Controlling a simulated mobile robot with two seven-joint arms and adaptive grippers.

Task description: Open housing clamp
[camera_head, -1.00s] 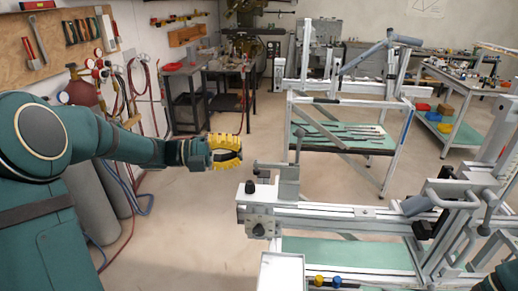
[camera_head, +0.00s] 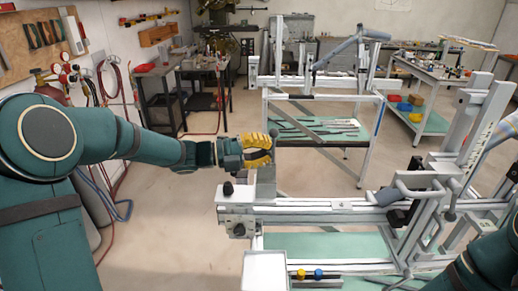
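The jig's clamp (camera_head: 265,182) is a grey block on the left end of the white frame jig (camera_head: 330,209). Its upright lever (camera_head: 274,150) has a dark knob on top. My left gripper (camera_head: 268,151), with yellow fingers, is at the lever, its fingertips pointing right. A gap shows between its fingers, so it looks open. I cannot tell whether the lever is between the fingers or just beyond them. My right arm shows only at the lower right corner; its gripper is out of view.
A dark knob (camera_head: 228,188) stands on the jig's left end, below my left gripper. Grey clamps and handles (camera_head: 420,190) crowd the jig's right side. A second frame cart (camera_head: 320,128) stands behind. The floor left of the jig is clear.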

